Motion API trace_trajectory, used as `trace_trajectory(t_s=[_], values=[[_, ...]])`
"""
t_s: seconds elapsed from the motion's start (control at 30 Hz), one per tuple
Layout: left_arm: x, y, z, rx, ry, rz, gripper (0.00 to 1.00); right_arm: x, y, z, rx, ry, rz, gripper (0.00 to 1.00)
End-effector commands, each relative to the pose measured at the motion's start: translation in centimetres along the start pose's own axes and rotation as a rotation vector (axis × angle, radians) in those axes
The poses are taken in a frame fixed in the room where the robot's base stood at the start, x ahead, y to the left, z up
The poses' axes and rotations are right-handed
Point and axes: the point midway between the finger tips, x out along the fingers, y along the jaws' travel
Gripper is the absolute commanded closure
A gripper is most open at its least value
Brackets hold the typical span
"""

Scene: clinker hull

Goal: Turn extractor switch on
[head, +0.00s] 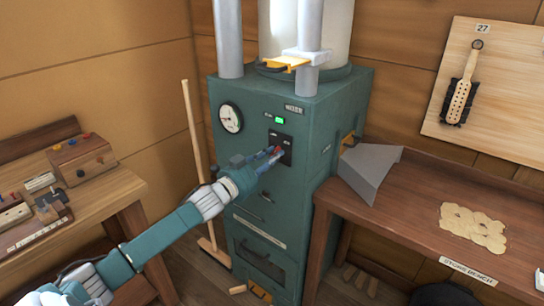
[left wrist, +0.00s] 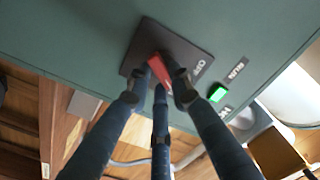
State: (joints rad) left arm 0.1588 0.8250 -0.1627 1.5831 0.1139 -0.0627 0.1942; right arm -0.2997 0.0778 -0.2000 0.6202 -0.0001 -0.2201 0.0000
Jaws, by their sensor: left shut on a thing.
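The extractor is a tall teal cabinet (head: 240,180) in the middle of the head view. Its switch is a red lever (left wrist: 159,68) on a dark plate (left wrist: 165,38), which also shows in the head view (head: 286,142). A white label on the plate seems to read OFF. A green lamp (head: 279,119) is lit above the plate and shows in the left wrist view (left wrist: 217,94). My left gripper (head: 275,153) is at the plate, shut on the red lever, with its fingers on either side. The fingers partly hide the lever. My right gripper is not in view.
A round gauge (head: 230,118) sits on the cabinet's left front. A broom (head: 190,130) leans behind my left arm.

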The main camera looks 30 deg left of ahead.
Motion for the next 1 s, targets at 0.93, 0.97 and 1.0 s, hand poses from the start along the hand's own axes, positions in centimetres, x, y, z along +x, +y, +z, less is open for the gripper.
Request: trace_trajectory(t_s=[0.93,0.97,1.0], values=[[0.01,0.04,0.03,0.101,0.001,0.000,0.60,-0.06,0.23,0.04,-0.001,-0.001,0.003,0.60],[0.01,0.04,0.03,0.100,0.001,0.000,0.60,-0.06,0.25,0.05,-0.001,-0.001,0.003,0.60],[0.01,0.04,0.03,0.100,0.001,0.000,0.60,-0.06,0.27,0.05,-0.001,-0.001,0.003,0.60]])
